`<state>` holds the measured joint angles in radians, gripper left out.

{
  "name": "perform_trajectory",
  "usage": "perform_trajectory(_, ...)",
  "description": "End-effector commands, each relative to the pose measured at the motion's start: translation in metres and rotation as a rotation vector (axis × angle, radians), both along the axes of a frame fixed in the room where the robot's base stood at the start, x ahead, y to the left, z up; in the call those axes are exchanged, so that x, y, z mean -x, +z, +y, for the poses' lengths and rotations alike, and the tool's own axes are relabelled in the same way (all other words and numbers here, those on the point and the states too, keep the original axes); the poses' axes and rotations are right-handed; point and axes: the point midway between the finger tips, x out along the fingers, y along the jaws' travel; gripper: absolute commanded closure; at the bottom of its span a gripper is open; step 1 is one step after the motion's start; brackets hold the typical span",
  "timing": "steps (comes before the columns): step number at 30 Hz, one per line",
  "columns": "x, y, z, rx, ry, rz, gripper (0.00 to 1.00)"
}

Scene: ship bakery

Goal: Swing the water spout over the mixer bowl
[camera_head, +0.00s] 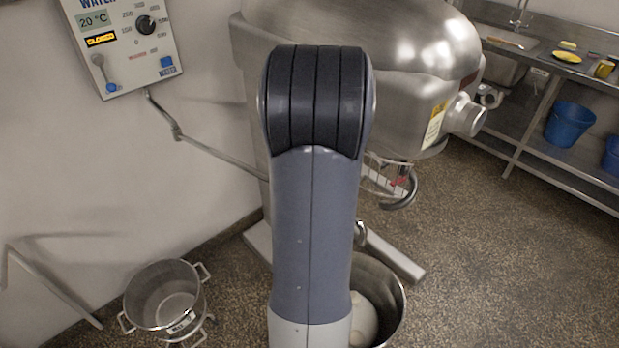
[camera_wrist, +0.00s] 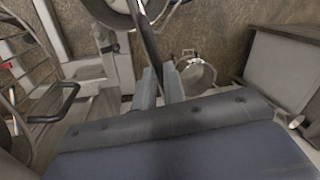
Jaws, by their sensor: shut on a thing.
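The water spout (camera_head: 215,152) is a thin metal pipe running from below the wall water panel (camera_head: 125,40) rightward until my arm hides it. In the wrist view the spout (camera_wrist: 148,40) is a dark tube between the fingers of my gripper (camera_wrist: 160,85), which is shut on it. The gripper is hidden behind my arm in the head view. The mixer bowl (camera_head: 396,290) stands low, partly behind my arm, with a pale mass inside. Part of a round rim, likely the bowl (camera_wrist: 108,14), shows at the wrist view's top. I cannot tell where the spout's tip is.
The big steel mixer (camera_head: 400,60) stands behind my arm, with a wire guard (camera_head: 375,180) below its head. A two-handled pot (camera_head: 150,310) stands lower left, near a wall rail (camera_head: 55,285). A steel bench (camera_head: 545,60) and blue bucket (camera_head: 570,125) are at right. Floor at right is clear.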

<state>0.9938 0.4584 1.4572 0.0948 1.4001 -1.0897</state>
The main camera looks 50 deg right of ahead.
Motion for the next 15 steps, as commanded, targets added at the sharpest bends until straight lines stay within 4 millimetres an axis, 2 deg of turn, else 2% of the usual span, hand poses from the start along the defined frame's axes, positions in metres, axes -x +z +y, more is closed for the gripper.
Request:
perform_trajectory(7, -0.0019, 0.0016, -0.0002, 0.003, 0.0, -0.006, 1.0)
perform_trajectory(8, -0.002, 0.0016, -0.0001, 0.003, 0.0, -0.006, 0.89)
perform_trajectory(15, -0.0012, 0.0009, 0.0001, 0.002, -0.001, -0.004, 0.69)
